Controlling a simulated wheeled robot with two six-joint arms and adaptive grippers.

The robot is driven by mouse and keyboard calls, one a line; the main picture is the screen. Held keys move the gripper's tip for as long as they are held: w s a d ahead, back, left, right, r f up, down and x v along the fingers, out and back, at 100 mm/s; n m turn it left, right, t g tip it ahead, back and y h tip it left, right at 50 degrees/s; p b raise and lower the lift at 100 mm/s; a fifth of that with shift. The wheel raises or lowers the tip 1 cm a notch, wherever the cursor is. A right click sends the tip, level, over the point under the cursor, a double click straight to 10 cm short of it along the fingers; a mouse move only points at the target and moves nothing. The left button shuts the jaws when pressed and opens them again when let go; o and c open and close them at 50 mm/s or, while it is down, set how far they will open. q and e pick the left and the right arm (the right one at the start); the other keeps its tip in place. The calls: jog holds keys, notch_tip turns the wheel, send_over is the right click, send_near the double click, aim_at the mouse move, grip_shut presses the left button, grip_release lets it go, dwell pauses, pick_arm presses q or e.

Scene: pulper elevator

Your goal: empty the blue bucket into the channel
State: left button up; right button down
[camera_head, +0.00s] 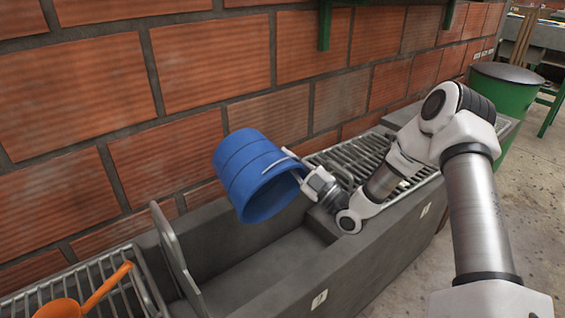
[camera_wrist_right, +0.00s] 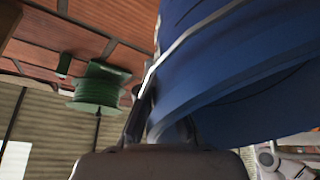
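The blue bucket (camera_head: 248,172) is tipped over in the air above the grey concrete channel (camera_head: 240,272), its mouth facing down and to the right. My right gripper (camera_head: 302,176) is at the bucket's rim and appears shut on it. In the right wrist view the bucket (camera_wrist_right: 235,65) fills the upper right, and the fingers (camera_wrist_right: 165,125) meet its edge, with a thin pale handle running along its side. The inside of the bucket is mostly hidden. I see nothing falling from it. The visible channel floor looks bare. My left gripper is not in view.
A metal grate (camera_head: 350,155) covers the channel's far part. A grey divider plate (camera_head: 175,255) stands at the left, beside a wire rack (camera_head: 130,290) with an orange scoop (camera_head: 75,305). A brick wall (camera_head: 205,75) runs close behind. A green barrel (camera_head: 505,95) stands far right.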

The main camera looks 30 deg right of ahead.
jog(key=shift+s+f+n+t+y+b, duration=0.15)
jog(key=shift+s+n+t+y+b, duration=0.2)
jog(key=shift+s+b, duration=0.3)
jog(key=shift+s+f+n+t+y+b, duration=0.15)
jog(key=shift+s+t+b, duration=0.35)
jog(key=shift+b, duration=0.25)
jog(key=shift+s+d+r+y+b, duration=0.1)
jog(key=shift+s+r+y+b, duration=0.2)
jog(key=shift+s+b, duration=0.15)
dwell(0.4)
